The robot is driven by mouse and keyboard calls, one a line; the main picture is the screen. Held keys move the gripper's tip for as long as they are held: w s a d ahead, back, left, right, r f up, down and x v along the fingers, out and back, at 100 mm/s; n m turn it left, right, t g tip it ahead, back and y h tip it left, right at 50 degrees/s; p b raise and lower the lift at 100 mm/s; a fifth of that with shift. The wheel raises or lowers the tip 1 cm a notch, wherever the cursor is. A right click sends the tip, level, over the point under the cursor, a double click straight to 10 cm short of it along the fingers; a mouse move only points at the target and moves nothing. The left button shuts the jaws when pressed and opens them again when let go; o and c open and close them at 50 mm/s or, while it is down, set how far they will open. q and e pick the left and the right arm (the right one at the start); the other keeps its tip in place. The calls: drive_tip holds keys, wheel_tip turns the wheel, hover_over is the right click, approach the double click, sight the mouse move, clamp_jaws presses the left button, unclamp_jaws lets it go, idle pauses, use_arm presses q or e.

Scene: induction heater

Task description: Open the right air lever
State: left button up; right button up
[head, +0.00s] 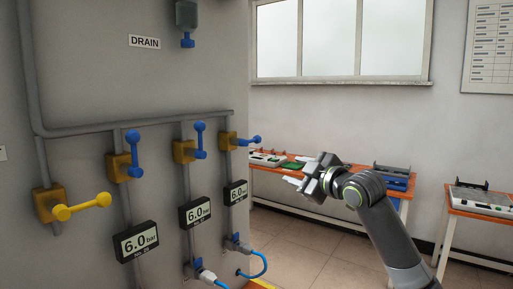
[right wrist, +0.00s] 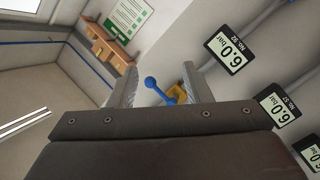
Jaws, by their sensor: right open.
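The right air lever (head: 248,141) is a blue handle with a ball end on a yellow valve body (head: 229,141), at the right end of the pipe row. Its handle lies nearly level and points right. My right gripper (head: 290,178) is open and empty, to the right of the lever and apart from it. In the right wrist view the blue lever (right wrist: 158,90) shows in the gap between the two fingers of my right gripper (right wrist: 166,78). My left gripper is not in view.
Two upright blue levers (head: 133,153) (head: 199,140) and a level yellow lever (head: 82,207) are further left. Black gauges (head: 197,211) reading 6.0 bar hang below. Orange tables (head: 325,212) stand behind my right arm. The space between gripper and lever looks clear.

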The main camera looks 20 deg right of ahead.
sight(259, 139)
wheel_tip(259, 139, up, 7)
drive_tip(key=s+a+n+y, duration=0.1)
drive_tip(key=s+a+n, duration=0.1)
drive_tip(key=s+a, duration=0.1)
drive_tip(key=shift+t, duration=0.3)
drive_tip(key=p+x, duration=0.5)
drive_tip(key=x, duration=1)
drive_tip(key=shift+d+f, duration=0.1)
drive_tip(key=shift+f, duration=0.05)
use_arm(q)
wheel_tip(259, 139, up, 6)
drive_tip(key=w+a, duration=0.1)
drive_tip(key=shift+p, duration=0.35)
use_arm(e)
drive_tip(key=shift+x, duration=0.95)
drive_tip(key=shift+f, duration=0.15)
clamp_jaws()
